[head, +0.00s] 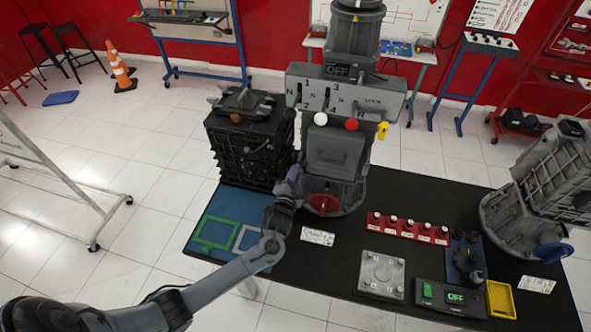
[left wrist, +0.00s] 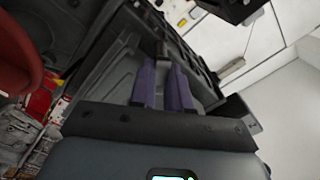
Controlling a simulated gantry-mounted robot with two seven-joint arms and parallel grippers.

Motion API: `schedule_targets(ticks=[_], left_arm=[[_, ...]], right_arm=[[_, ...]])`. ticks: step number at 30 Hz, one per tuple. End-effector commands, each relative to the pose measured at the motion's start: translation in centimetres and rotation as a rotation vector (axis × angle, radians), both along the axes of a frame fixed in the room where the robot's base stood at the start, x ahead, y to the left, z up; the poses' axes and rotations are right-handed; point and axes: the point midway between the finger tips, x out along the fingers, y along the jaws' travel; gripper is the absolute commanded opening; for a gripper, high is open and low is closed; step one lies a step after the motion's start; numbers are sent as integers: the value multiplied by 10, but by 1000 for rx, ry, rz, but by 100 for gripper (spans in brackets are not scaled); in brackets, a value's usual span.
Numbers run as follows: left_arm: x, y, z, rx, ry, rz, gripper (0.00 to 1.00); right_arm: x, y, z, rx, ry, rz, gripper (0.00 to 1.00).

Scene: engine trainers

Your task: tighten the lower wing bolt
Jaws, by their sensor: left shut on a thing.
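The grey gearbox trainer (head: 338,165) stands upright on the black table, with a lever panel marked N, 1 to 4 and R. My left gripper (head: 295,175) is at the lower left side of its housing, in the gap beside the black engine block (head: 240,145). In the left wrist view its two purple fingers (left wrist: 163,62) are close together, shut on a small part (left wrist: 162,50) at their tips. This appears to be the lower wing bolt; the fingers hide most of it, so its seating cannot be told. My right gripper is not in view.
A red handle (head: 323,204) sits low on the gearbox front, just right of my gripper. Another housing (head: 545,190) stands at right.

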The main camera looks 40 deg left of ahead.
Motion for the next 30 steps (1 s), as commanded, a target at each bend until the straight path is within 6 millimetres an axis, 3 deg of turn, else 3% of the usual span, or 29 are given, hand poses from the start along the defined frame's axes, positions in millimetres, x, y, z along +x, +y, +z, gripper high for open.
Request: schedule_targets(ticks=[3,15,30], left_arm=[[0,0,4,103,47,0,0],[0,0,3,403,185,0,0],[0,0,1,558,255,-1,0]], right_arm=[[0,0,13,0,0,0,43],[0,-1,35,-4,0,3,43],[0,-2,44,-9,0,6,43]])
